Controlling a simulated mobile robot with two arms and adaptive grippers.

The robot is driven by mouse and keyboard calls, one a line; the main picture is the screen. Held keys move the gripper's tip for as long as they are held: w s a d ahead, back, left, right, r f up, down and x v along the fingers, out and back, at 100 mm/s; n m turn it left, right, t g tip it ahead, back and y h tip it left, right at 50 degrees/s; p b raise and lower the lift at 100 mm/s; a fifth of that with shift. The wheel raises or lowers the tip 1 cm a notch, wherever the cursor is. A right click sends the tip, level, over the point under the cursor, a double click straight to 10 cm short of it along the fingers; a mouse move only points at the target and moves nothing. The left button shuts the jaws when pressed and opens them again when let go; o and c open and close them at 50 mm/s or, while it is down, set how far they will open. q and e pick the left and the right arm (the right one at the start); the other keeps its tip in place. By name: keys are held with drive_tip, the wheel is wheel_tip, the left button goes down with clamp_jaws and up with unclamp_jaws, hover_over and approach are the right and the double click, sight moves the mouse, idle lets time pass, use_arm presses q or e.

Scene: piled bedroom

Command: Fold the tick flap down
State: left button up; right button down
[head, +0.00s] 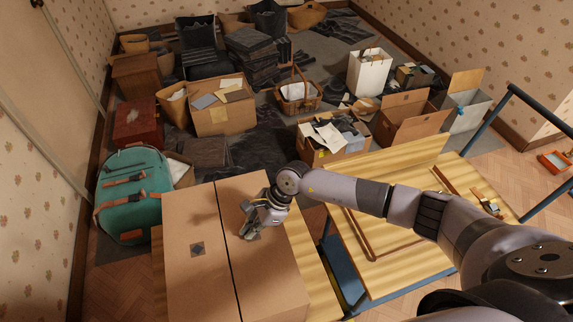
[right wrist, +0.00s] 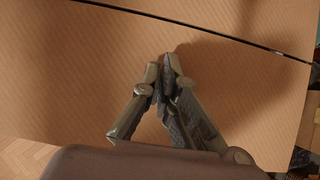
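A large cardboard box (head: 200,290) stands at the lower left of the head view. Its two top flaps lie about level, with a thin dark gap between them. The left flap (head: 185,220) carries a small dark square mark (head: 197,249), too small to read. My right gripper (head: 247,232) is over the right flap (head: 262,280), at or just above its surface. A darker patch by its fingertips is partly hidden, so I cannot tell whether it is a tick. In the right wrist view the fingertips (right wrist: 166,62) meet with nothing between them, over brown cardboard (right wrist: 235,95). My left gripper is out of view.
A wooden table (head: 385,265) with a raised board is right of the box, under my right arm. A teal bag (head: 130,205) stands left of it. Open boxes (head: 222,118), a basket (head: 298,95) and a white bin (head: 369,72) crowd the floor behind.

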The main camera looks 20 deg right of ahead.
drive_tip(key=shift+r+p, duration=0.4)
drive_tip(key=shift+r, duration=0.4)
wheel_tip(320, 180, up, 6)
drive_tip(key=p, duration=0.3)
drive_tip(key=shift+p, duration=0.35)
drive_tip(key=shift+w+r, duration=0.1)
